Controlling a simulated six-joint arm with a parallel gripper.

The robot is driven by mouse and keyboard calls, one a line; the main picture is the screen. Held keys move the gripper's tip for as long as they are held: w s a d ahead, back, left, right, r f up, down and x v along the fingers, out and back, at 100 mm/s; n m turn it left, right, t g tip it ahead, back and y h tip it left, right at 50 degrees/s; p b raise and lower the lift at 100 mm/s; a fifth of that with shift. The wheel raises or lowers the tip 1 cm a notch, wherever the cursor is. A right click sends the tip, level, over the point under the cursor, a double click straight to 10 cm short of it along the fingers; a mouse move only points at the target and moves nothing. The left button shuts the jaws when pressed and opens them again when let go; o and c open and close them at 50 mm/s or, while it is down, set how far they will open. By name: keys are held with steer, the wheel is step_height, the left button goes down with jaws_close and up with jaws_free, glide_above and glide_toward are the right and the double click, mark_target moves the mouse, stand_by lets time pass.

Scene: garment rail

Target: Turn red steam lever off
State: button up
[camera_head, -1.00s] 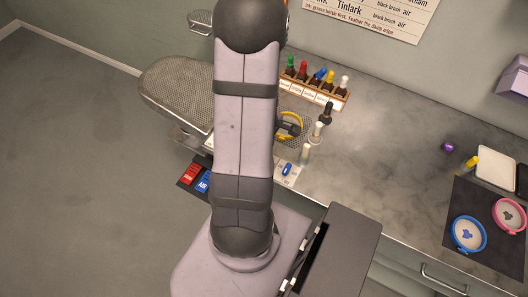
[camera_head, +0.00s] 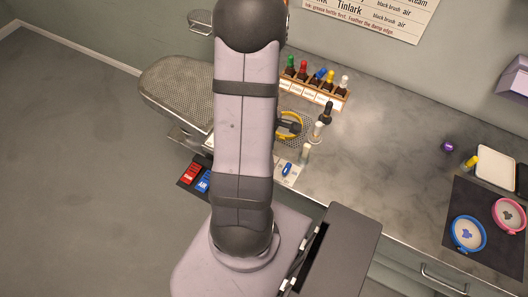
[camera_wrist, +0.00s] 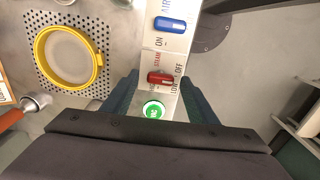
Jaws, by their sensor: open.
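A blue air lever (camera_wrist: 170,24) sits farther along the panel, near the word ON. A green round button (camera_wrist: 153,110) is on the panel's near end. In the head view my arm hides the red lever; the blue lever (camera_head: 287,169) shows.
A yellow hoop (camera_wrist: 68,57) lies on a perforated plate left of the panel. In the head view, red (camera_head: 191,173) and blue (camera_head: 203,181) pedals are below. A rack of coloured bottles (camera_head: 318,83) stands behind. The counter's middle (camera_head: 385,155) is clear.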

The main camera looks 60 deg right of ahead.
steer(key=shift+r, duration=0.1)
steer(key=shift+r+b, duration=0.55)
steer(key=shift+r, duration=3.05)
